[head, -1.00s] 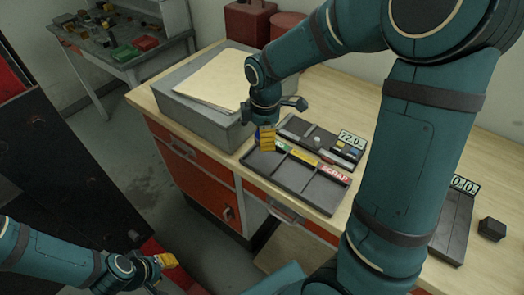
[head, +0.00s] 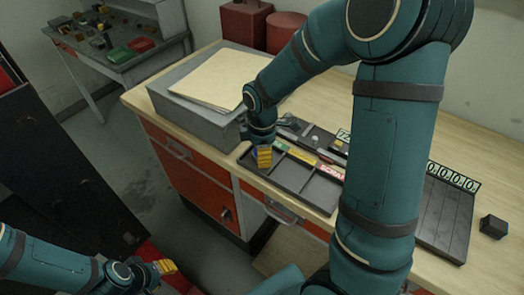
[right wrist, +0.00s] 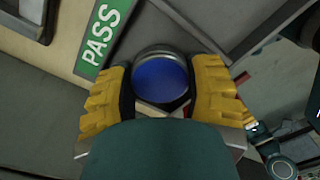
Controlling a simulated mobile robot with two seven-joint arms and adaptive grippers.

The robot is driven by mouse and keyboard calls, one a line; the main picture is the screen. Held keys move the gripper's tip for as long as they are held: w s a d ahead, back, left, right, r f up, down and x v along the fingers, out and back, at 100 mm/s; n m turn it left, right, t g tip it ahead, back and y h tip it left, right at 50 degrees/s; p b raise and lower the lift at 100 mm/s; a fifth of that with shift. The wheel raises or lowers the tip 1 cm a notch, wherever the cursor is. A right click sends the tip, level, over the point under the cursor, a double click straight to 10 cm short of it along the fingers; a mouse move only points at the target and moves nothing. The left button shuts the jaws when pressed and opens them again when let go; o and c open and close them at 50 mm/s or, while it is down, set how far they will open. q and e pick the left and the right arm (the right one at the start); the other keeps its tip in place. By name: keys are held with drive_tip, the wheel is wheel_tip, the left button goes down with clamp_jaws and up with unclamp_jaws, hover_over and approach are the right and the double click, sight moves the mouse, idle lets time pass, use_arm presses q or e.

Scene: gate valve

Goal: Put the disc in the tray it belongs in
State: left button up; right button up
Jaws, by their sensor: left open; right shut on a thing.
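My right gripper (head: 263,158) is shut on the disc (right wrist: 160,79), which has a blue face and a metal rim. In the right wrist view the disc sits between the two yellow fingers (right wrist: 160,95). The green PASS label (right wrist: 100,37) is just beyond it, up and left. In the head view this gripper is over the left compartment of the dark three-part tray (head: 292,174); its height above the floor is hard to tell. A yellow label (head: 302,157) and a red label (head: 331,173) mark the other compartments. My left gripper (head: 165,267) is open, low at the left, away from the bench.
The wooden bench (head: 385,125) carries a grey box with folders (head: 205,85) left of the tray. A dark rack with number tiles (head: 445,215) and a small dark block (head: 493,227) are at the right. My right arm hides part of the bench.

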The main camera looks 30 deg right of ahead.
drive_tip(key=shift+s+f, duration=0.1)
drive_tip(key=shift+f, duration=0.35)
drive_tip(key=o, duration=1.3)
drive_tip(key=shift+c, duration=0.2)
drive_tip(key=shift+r, duration=0.5)
wheel_tip(320, 180, up, 12)
drive_tip(key=p, duration=0.2)
drive_tip(key=shift+r, duration=0.15)
